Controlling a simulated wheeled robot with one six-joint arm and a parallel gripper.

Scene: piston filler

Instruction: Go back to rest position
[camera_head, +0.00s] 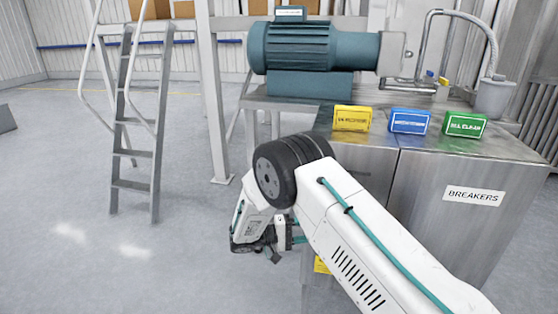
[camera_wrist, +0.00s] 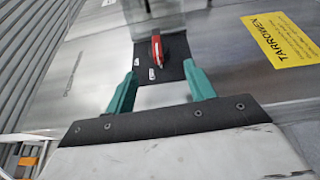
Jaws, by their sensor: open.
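In the wrist view my gripper (camera_wrist: 162,92) is open, its two teal fingers apart with nothing between them. Past the fingertips is a dark plate with a red handle (camera_wrist: 157,50) on a metal cabinet face. The handle is apart from the fingers. In the head view my white arm reaches from the lower right toward the cabinet's left side. My wrist is bent down there, and the fingertips are hard to make out.
The metal cabinet (camera_head: 455,220) marked BREAKERS fills the right. On its top stand yellow (camera_head: 352,118), blue (camera_head: 409,121) and green (camera_head: 464,125) boxes. A teal motor (camera_head: 315,47) is behind. A ladder (camera_head: 133,120) stands left, with open floor around it.

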